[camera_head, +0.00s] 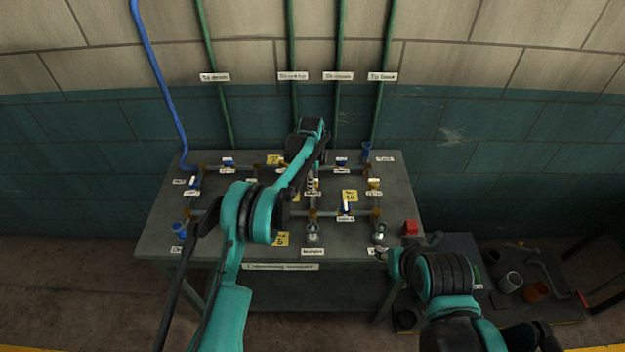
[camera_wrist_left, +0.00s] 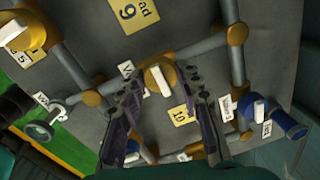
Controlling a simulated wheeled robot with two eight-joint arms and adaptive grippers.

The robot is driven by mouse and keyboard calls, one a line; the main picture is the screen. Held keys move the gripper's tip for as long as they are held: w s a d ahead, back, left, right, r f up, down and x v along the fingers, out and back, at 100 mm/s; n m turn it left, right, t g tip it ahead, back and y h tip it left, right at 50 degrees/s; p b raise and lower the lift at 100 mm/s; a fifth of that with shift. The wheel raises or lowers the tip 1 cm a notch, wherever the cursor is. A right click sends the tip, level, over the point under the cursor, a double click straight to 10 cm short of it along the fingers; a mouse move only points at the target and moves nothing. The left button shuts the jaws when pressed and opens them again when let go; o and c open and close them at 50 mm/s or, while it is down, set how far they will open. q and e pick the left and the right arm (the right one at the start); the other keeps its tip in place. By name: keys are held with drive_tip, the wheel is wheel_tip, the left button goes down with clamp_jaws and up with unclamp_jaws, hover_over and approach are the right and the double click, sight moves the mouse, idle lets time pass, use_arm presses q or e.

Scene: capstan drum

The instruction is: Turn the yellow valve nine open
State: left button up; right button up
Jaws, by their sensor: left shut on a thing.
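In the left wrist view a yellow-brass valve with a white handle (camera_wrist_left: 158,78) sits on a grey pipe between my left gripper's fingertips (camera_wrist_left: 163,84). A yellow tag marked 10 (camera_wrist_left: 180,114) lies beside the valve, and a tag marked 9 (camera_wrist_left: 128,11) lies farther off at the top. The label beside the valve is partly hidden by a finger. In the head view my left gripper (camera_head: 313,168) reaches down over the bench's middle and hides the valve. My right gripper (camera_head: 381,253) is at the bench's front right, small and unclear.
The grey bench (camera_head: 208,224) carries pipes, several other valves and labels. A blue fitting (camera_wrist_left: 290,126) stands right of the held valve in the wrist view. A red block (camera_head: 410,227) is at the right edge. A low platform with cups (camera_head: 510,281) stands to the right.

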use_arm(q)
drive_tip(key=shift+n, duration=0.3)
drive_tip(key=n+b, duration=0.1)
drive_tip(key=n, duration=0.1)
drive_tip(key=shift+n, duration=0.4)
drive_tip(key=n+b, duration=0.1)
drive_tip(key=n, duration=0.3)
drive_tip(key=shift+d+n+y, duration=0.1)
drive_tip(key=shift+n+y, duration=0.2)
drive_tip(key=n+b, duration=0.1)
drive_tip(key=n, duration=0.8)
drive_tip(key=shift+n+g, duration=0.3)
drive_tip(key=shift+n, duration=0.1)
drive_tip(key=o, duration=1.2)
drive_tip(key=shift+c, duration=0.2)
